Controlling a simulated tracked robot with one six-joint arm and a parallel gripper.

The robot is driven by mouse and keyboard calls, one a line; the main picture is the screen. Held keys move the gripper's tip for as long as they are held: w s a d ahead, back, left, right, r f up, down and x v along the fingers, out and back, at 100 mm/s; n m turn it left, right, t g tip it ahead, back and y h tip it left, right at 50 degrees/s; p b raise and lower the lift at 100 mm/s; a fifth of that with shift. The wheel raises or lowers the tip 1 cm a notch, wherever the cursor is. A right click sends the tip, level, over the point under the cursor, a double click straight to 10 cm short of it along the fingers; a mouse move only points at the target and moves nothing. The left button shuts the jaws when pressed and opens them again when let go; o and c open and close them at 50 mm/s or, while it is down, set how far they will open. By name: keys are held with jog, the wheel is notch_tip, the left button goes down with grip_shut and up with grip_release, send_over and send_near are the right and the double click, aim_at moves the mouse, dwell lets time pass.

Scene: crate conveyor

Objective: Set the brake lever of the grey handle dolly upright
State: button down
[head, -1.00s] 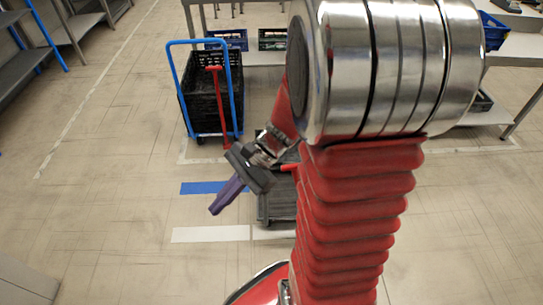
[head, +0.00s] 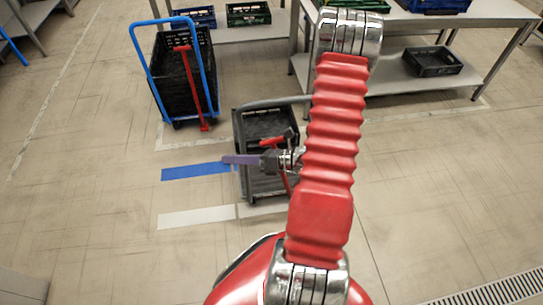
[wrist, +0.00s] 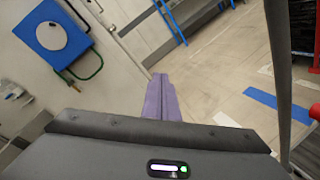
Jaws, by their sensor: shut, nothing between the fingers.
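The grey handle dolly (head: 236,128) stands in the middle of the head view with a black crate (head: 268,122) on it. My gripper (head: 230,159) has purple fingers, shut and empty, pointing left across the dolly's left side. In the wrist view the fingers (wrist: 160,95) touch nothing visible. A dark grey bar (wrist: 278,70), apparently the dolly's handle, runs down the right of that view.
A blue handle dolly (head: 215,70) with a black crate and a raised red lever (head: 190,85) stands behind left. Blue tape (head: 190,172) and white tape (head: 195,217) mark the floor. Tables (head: 400,95) stand behind right.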

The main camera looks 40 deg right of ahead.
jog(key=s+d+f+m+t+h, duration=0.2)
jog(key=s+d+f+m+h, duration=0.1)
jog(key=d+f+m+h, duration=0.3)
jog(key=s+d+f+m+t+h, duration=0.2)
jog(key=s+d+f+m+h, duration=0.2)
jog(key=d+f+m, duration=0.3)
notch_tip(320, 180, down, 3)
jog(key=m+h, duration=0.1)
jog(key=m, duration=0.2)
jog(key=shift+d+h, duration=0.25)
jog(key=shift+h, duration=0.15)
jog(key=shift+w+r, duration=0.1)
jog(key=shift+w, duration=0.05)
jog(key=shift+w+f, duration=0.5)
jog(key=shift+w, duration=4.35)
jog(key=shift+s+d+r, duration=0.15)
jog(key=shift+s+d, duration=0.15)
jog(key=shift+d, duration=0.45)
jog(key=shift+s+d+r, duration=0.1)
jog(key=shift+s+d, duration=0.15)
jog(key=shift+d, duration=0.45)
jog(key=shift+s+d+r, duration=0.15)
jog(key=shift+s+d, duration=0.15)
jog(key=shift+d, duration=0.45)
jog(key=shift+d, duration=0.1)
